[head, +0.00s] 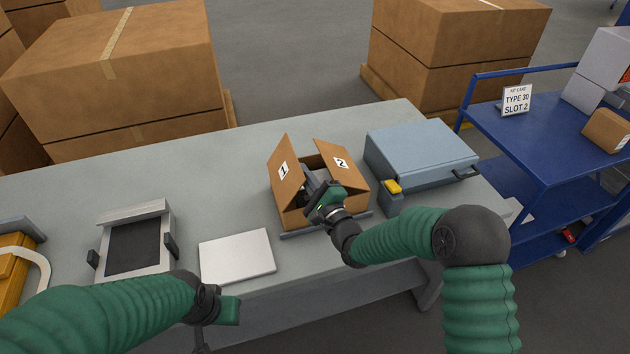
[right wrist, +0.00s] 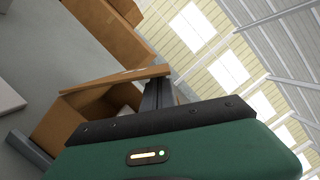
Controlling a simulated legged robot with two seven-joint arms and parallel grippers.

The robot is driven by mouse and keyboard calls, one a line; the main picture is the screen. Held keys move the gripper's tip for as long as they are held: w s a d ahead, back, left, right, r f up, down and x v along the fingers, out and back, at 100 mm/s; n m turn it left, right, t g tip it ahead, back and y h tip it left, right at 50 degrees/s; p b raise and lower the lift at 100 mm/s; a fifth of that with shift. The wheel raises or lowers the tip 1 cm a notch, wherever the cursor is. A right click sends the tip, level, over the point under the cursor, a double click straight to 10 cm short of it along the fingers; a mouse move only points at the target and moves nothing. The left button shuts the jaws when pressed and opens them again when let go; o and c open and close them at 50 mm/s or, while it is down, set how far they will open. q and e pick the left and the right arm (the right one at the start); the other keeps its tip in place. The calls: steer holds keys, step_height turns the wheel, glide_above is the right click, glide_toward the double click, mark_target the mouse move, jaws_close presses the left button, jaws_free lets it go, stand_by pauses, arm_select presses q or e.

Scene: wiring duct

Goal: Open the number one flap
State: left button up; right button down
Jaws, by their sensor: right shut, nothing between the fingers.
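An open-topped cardboard box (head: 293,216) stands on the grey table. Its flap labelled 1 (head: 284,171) stands raised on the left side, and its flap labelled 2 (head: 342,162) is raised on the right. My right gripper (head: 309,186) is over the box opening between the flaps, close to flap 1, shut and empty. In the right wrist view its dark fingers (right wrist: 158,93) are beside a raised flap edge (right wrist: 118,78); I cannot tell whether they touch. The inside of the box is partly hidden.
A blue-grey case (head: 415,153) and a small yellow-topped block (head: 391,188) stand right of the box. A white panel (head: 237,257) and a dark-faced frame (head: 135,246) lie to the left. The table behind them is clear. A blue cart (head: 546,127) stands at the right.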

mark_target(294, 175)
steer(key=a+r+n, duration=0.1)
steer(key=a+n, duration=0.1)
steer(key=n, duration=0.1)
steer(key=shift+s+a+r+g, duration=0.25)
steer(key=shift+s+r+g, duration=0.1)
steer(key=shift+g, duration=0.05)
steer(key=shift+s+a+r+n+p, duration=0.15)
steer(key=shift+a+n, duration=0.2)
steer(key=shift+n, duration=0.1)
steer(key=shift+s+a+r+n+p, duration=0.1)
steer(key=shift+a+n+p, duration=0.05)
steer(key=shift+a+n, duration=0.25)
steer(key=shift+s+a+r+n+g, duration=0.15)
steer(key=shift+a+n+g, duration=0.1)
steer(key=shift+a+n, duration=0.25)
steer(key=shift+s+a+r+n+g, duration=0.15)
steer(key=shift+a+n+g, duration=0.15)
steer(key=shift+n, duration=0.35)
steer(key=shift+s+a+f, duration=0.1)
steer(key=shift+s+a, duration=0.1)
steer(key=shift+a, duration=0.55)
